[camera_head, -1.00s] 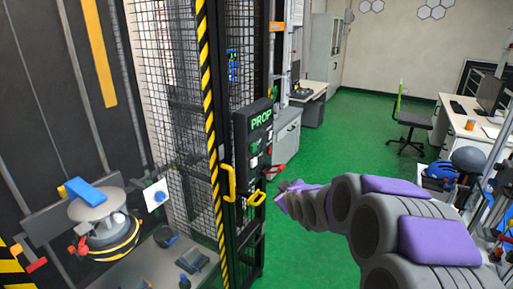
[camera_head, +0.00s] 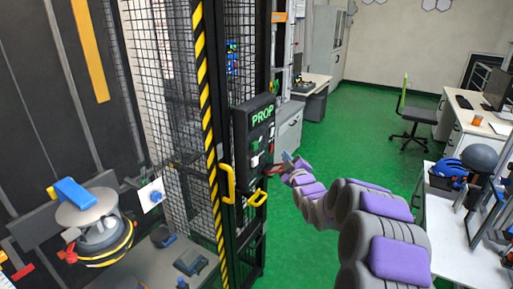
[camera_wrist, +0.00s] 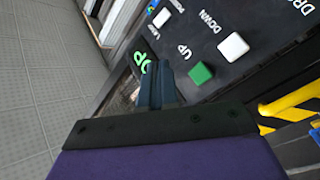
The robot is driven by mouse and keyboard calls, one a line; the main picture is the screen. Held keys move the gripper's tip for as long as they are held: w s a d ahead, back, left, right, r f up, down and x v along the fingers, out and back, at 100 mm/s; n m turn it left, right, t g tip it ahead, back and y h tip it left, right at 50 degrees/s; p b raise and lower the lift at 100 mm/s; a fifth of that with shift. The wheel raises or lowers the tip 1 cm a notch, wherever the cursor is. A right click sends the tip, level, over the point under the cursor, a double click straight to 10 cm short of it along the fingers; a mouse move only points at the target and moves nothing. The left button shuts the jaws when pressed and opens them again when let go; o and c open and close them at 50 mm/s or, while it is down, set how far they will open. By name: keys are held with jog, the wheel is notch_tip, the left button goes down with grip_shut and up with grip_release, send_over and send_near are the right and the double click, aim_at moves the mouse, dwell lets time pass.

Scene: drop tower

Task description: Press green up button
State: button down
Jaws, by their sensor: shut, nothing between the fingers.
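The black control panel (camera_head: 248,128) with green "PROP" lettering is mounted on the cage's side, left of my gripper (camera_head: 288,158) in the head view. In the wrist view, the green button (camera_wrist: 201,73) sits on the panel near the word "UP". A white button (camera_wrist: 233,46) is beyond it, up and to the right. My gripper (camera_wrist: 157,82) is shut and empty. Its fingertips appear left of the green button, and they do not cover it. I cannot tell how far they are from the panel's face.
A yellow handle (camera_head: 228,183) and a black-and-yellow striped post (camera_head: 205,100) stand left of the panel. More white buttons (camera_wrist: 161,17) are on the panel. A white table (camera_head: 470,235) is at the right.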

aim_at(255, 146)
jog(key=shift+a, duration=0.1)
jog(key=w+a, duration=0.5)
jog(key=a, duration=0.2)
dwell(0.4)
jog(key=shift+w+a, duration=0.1)
jog(key=shift+w, duration=0.05)
dwell(1.8)
jog(key=shift+w+a, duration=0.15)
jog(key=shift+a, duration=0.1)
